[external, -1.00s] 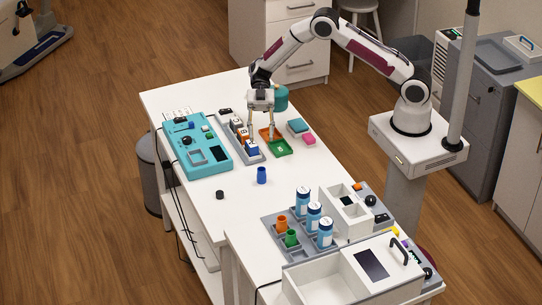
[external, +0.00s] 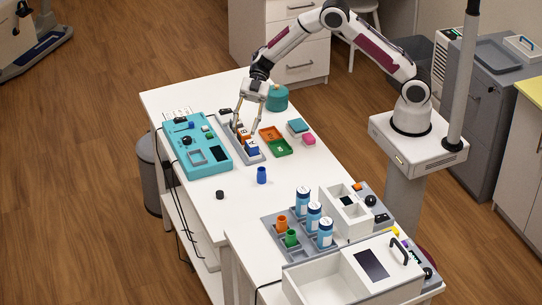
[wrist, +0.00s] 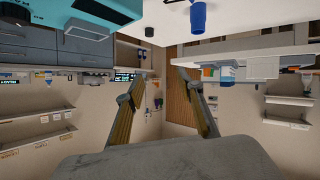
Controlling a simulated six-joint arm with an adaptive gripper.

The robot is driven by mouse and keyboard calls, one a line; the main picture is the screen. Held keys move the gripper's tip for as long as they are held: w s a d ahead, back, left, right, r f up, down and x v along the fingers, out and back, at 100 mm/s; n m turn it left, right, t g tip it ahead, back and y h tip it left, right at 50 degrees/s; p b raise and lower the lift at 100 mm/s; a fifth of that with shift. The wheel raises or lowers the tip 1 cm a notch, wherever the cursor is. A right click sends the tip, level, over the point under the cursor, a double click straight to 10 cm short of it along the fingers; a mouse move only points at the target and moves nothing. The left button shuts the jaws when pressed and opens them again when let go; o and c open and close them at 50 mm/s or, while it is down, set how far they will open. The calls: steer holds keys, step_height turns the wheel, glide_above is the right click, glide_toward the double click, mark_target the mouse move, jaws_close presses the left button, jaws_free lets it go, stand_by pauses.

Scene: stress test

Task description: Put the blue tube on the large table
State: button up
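The blue tube (external: 262,175) stands upright on the bare middle of the large white table (external: 215,195).
A teal device (external: 215,165) lies left of the rack. Orange and green trays (external: 279,149) lie right of it. A small black cap (external: 220,195) is in front. A second table carries several blue-labelled bottles (external: 314,215) and a white box (external: 330,285).

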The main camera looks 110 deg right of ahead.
steer(key=w+r+m+t+h, duration=0.2)
steer(key=w+r+t+h, duration=0.1)
steer(key=r, duration=0.5)
steer(key=w+r+m+t+h, duration=0.1)
steer(key=w+r+t+h, duration=0.2)
steer(key=r, duration=0.5)
steer(key=s+d+r+m+g+h, duration=0.1)
steer(key=s+r+m+h, duration=0.4)
steer(key=s+r+h, duration=0.3)
steer(key=s+a+f+m+g+y, duration=0.1)
steer(key=s+a, duration=0.4)
steer(key=s, duration=0.7)
steer(key=s+a+f+m+g+y, duration=0.1)
steer(key=s+a+f+g, duration=0.3)
steer(key=s, duration=0.8)
steer(key=s+a+f+m+g+y, duration=0.1)
steer(key=s+a+f, duration=0.3)
steer(key=s, duration=0.8)
steer(key=shift+s+a+m+g+y, duration=0.3)
steer(key=shift+a+m+g+y, duration=0.1)
steer(key=shift+a+m+g, duration=0.4)
